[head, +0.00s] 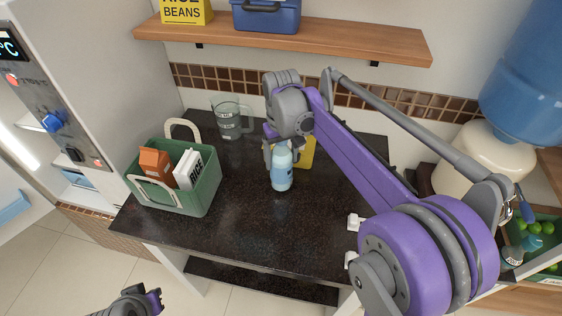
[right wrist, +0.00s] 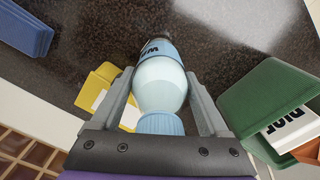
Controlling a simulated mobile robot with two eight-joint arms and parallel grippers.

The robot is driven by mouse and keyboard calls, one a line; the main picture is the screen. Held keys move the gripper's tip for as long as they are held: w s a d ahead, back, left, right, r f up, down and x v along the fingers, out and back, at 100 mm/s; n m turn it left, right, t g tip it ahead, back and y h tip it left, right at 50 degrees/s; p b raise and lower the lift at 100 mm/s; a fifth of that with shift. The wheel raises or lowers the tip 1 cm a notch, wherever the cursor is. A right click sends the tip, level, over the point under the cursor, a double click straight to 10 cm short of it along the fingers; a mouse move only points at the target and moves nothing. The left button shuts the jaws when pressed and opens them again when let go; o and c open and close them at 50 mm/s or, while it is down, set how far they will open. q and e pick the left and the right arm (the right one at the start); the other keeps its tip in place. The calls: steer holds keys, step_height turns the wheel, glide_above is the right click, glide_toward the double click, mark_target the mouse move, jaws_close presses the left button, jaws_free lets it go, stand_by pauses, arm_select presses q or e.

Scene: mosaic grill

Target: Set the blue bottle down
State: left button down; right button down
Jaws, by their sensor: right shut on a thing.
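The blue bottle (head: 281,174) stands upright over the middle of the dark counter (head: 240,230). I cannot tell whether its base touches the counter. My right gripper (head: 283,146) is shut on the bottle near its top. In the right wrist view the bottle (right wrist: 160,80) lies between the two fingers of the gripper (right wrist: 162,105), its ribbed cap toward the palm. My left gripper (head: 150,300) is at the bottom left, away from the counter; its jaws are too unclear to read.
A green basket (head: 205,195) with cartons stands left of the bottle. A clear pitcher (head: 228,122) stands behind. A yellow container (head: 306,153) is close behind the bottle. A wooden shelf (head: 350,38) hangs above. The counter's front is clear.

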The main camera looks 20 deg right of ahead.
steer(key=shift+f, duration=0.85)
steer(key=shift+f, duration=0.15)
steer(key=shift+c, duration=1.3)
jaws_free()
steer(key=shift+o, duration=1.3)
